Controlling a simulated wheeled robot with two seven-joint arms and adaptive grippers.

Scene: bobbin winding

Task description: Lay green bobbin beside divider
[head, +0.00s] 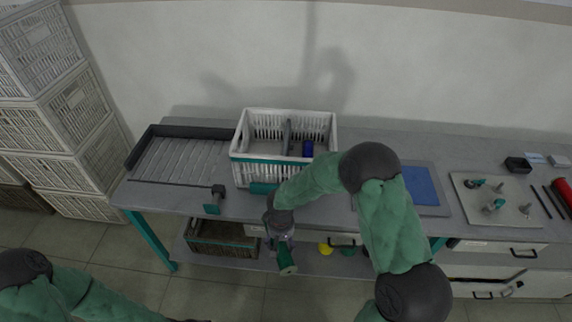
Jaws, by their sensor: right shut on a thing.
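The white crate (240,150) stands on the workbench. A grey divider (286,138) runs front to back inside it. A dark blue bobbin (308,148) is in the compartment right of the divider. The compartment on the left looks empty. My right gripper (283,242) points down in front of the bench's front edge, nearer to me than the crate. It is shut on the green bobbin (287,262), which hangs tilted below it. The fingertips are small and hard to make out. My left arm shows at the lower left, but its gripper is out of view.
A grey ribbed tray (180,160) lies left of the crate, with a dark teal-based tool (215,197) near the front edge. Right are a blue mat (420,185) and a board with small parts (490,212). Below is a shelf with a brown basket (220,240).

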